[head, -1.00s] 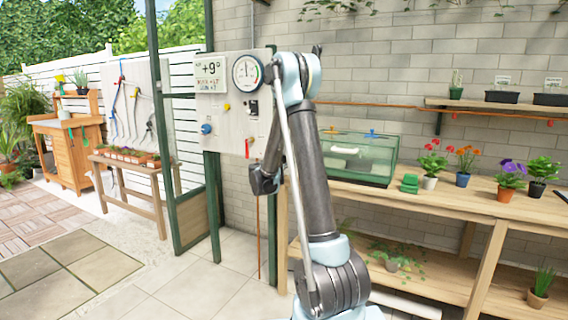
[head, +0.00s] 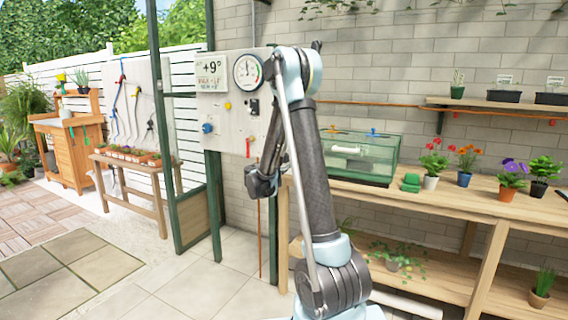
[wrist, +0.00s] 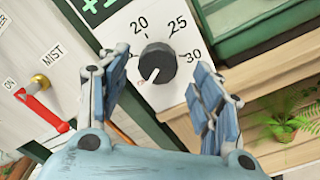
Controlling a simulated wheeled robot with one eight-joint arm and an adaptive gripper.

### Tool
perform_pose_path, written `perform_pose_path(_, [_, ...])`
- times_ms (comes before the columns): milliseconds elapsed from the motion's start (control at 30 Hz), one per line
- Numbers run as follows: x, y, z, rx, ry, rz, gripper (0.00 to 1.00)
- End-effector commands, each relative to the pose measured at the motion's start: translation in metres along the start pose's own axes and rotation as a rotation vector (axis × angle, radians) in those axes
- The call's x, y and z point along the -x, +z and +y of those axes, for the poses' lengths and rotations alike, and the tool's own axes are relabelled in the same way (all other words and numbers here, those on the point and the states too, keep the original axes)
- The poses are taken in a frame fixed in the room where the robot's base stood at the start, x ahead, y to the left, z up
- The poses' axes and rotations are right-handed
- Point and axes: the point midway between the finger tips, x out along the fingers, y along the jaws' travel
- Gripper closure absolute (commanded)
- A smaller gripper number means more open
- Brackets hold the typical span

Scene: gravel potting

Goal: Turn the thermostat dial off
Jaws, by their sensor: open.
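The thermostat dial (wrist: 157,62) is a round black knob on a white plate marked 20, 25 and 30, in the middle of the wrist view. Its white pointer line points down and slightly left, away from those numbers. My gripper (wrist: 160,70) is open, with one blue-grey finger to the left of the dial and one to the right. Whether either finger touches the knob I cannot tell. In the head view my arm hides the dial, and the fingers do not show clearly.
A red lever (wrist: 42,110) by the MIST label sits left of my gripper. A green display (wrist: 100,8) is above the dial. In the head view, the control panel (head: 228,115) carries a gauge (head: 247,71) and a blue knob (head: 208,128). A wooden bench (head: 420,197) with potted flowers stands right.

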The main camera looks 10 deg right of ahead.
Motion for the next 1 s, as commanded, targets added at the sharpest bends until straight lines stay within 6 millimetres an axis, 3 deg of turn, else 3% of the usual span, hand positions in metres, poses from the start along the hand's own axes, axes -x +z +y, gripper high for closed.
perform_pose_path(200, [0.044,-0.001,0.0,0.0,0.002,0.003,0.41])
perform_pose_path(400, [0.07,-0.001,-0.001,0.0,0.001,0.002,0.41])
perform_pose_path(600, [0.08,-0.001,-0.001,0.0,-0.001,0.001,0.41])
perform_pose_path(1000, [0.08,0.004,-0.004,-0.014,-0.014,0.004,0.41])
